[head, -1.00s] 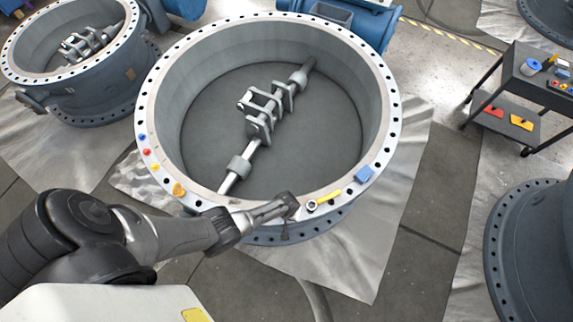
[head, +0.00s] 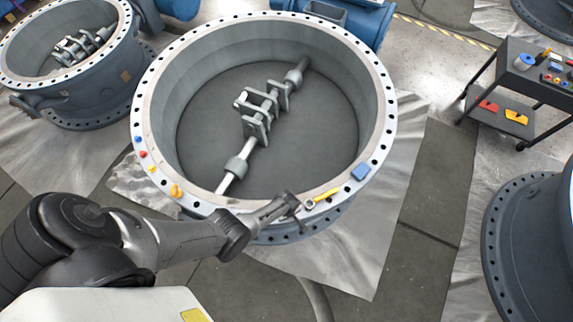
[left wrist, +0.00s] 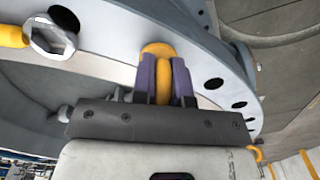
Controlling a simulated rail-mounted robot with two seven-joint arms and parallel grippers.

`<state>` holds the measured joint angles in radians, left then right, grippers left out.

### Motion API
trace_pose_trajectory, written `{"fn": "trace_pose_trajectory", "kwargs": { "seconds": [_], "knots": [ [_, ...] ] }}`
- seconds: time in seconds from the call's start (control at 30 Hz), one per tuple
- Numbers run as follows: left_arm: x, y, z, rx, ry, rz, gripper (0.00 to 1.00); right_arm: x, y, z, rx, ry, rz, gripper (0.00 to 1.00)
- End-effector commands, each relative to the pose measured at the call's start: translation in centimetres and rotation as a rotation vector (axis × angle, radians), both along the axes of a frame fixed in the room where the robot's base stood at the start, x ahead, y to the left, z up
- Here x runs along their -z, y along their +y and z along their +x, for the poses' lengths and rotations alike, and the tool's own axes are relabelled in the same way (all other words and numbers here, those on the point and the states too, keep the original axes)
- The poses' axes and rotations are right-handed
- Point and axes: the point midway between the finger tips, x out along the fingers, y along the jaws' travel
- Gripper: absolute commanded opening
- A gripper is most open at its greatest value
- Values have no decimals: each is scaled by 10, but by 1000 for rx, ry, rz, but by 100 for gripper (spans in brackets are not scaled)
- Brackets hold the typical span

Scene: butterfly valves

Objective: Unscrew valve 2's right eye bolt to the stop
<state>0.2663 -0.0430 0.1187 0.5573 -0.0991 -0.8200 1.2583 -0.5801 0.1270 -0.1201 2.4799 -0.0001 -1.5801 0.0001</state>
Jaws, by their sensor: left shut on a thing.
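Valve 2 is the large grey ring (head: 150,70) in the middle of the head view, with a drilled flange and a shaft across its bore. My left gripper (head: 297,213) is at the near right part of its flange. In the left wrist view, the left gripper's purple fingers (left wrist: 169,78) are shut on a yellow-orange eye bolt (left wrist: 158,49) at the flange. The fingers hide part of the eye. In the head view the gripper hides this bolt. Another orange eye bolt (head: 177,191) stands on the near left of the flange. My right gripper is not in view.
A yellow-handled wrench (head: 325,195) lies on the flange beside the gripper; its ring end (left wrist: 50,38) shows in the wrist view. A blue block (head: 361,172) and small coloured pieces (head: 142,153) also lie on the flange. A tool cart (head: 520,90) stands at right.

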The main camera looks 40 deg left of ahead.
Motion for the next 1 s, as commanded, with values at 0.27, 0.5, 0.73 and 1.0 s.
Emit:
{"fn": "trace_pose_trajectory", "kwargs": {
  "seconds": [0.27,0.5,0.73,1.0],
  "knots": [
    [-1,-1,1,-56,-1,-1,0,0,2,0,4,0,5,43],
    [-1,-1,1,-62,-1,-1,0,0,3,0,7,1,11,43],
    [-1,-1,1,-61,-1,-1,17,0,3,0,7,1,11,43],
    [0,0,1,-61,-1,0,40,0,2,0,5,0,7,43]
  ]
}}
